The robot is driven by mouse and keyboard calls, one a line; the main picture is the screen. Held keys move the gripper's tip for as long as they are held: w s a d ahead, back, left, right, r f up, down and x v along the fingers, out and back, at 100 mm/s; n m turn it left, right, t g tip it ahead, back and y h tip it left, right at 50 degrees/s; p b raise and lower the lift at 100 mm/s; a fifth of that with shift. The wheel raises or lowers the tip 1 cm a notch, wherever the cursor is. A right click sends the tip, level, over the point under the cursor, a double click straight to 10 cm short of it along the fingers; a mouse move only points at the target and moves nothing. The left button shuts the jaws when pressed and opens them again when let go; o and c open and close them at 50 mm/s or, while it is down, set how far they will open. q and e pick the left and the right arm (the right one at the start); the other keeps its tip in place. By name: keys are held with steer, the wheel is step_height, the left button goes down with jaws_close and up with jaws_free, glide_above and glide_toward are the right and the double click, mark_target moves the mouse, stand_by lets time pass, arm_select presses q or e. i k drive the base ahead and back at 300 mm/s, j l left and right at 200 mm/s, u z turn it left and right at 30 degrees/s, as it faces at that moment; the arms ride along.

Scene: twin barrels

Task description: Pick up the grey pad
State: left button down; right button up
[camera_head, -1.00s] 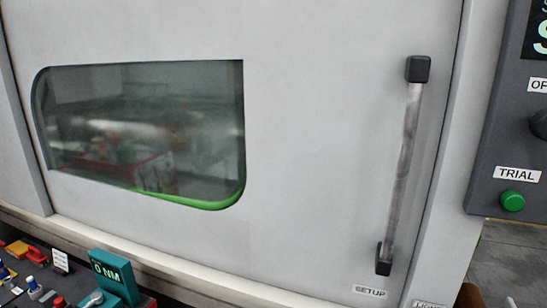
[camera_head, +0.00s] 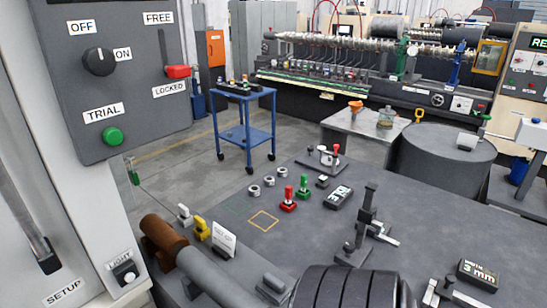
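I cannot make out for sure which thing is the grey pad. A small grey block (camera_head: 272,285) lies at the near edge of the dark grey bench (camera_head: 440,235), and it may or may not be the pad. Neither of my grippers is in view.
A black ribbed cylinder (camera_head: 350,288) is nearest. A blue cart (camera_head: 246,130) stands beyond on open floor.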

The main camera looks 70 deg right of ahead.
mark_target(275, 289)
steer(key=k+j+z, duration=0.1)
steer(key=z, duration=1.95)
steer(key=u, duration=2.15)
steer(key=j+z, duration=0.1)
steer(key=z, duration=2)
